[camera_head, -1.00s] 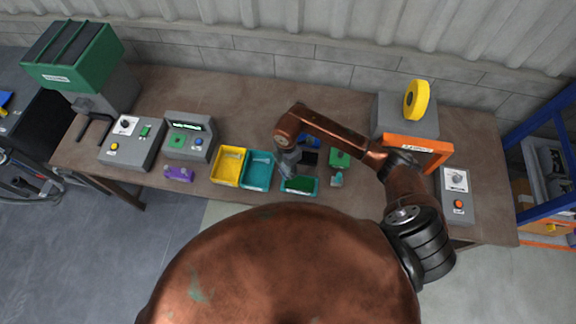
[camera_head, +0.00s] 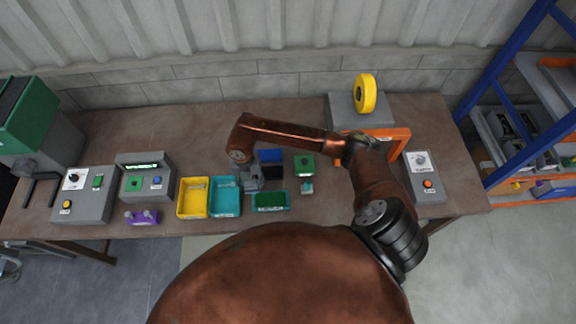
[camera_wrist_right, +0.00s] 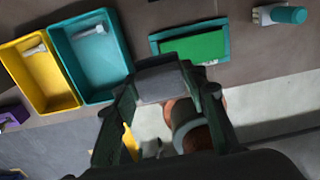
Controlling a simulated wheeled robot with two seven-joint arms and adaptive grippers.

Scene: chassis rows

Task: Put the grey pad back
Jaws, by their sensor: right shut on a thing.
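My right gripper (camera_head: 252,182) is shut on the grey pad, which is a small grey block (camera_wrist_right: 160,83) between its fingers in the right wrist view. In the head view the gripper hangs close to the right edge of the teal bin and the left end of the shallow teal tray; the pad itself is hard to make out there. The shallow teal tray (camera_wrist_right: 222,52) has a green plate (camera_wrist_right: 195,47) in it. I cannot tell whether the pad touches anything below. My left gripper is not in view.
A yellow bin (camera_head: 180,211) and a teal bin (camera_head: 226,210) stand left of the gripper. A blue block (camera_head: 270,156), a green block (camera_head: 304,165) and a small teal-topped part (camera_head: 307,187) are to its right. A purple part (camera_head: 142,217) lies farther left.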

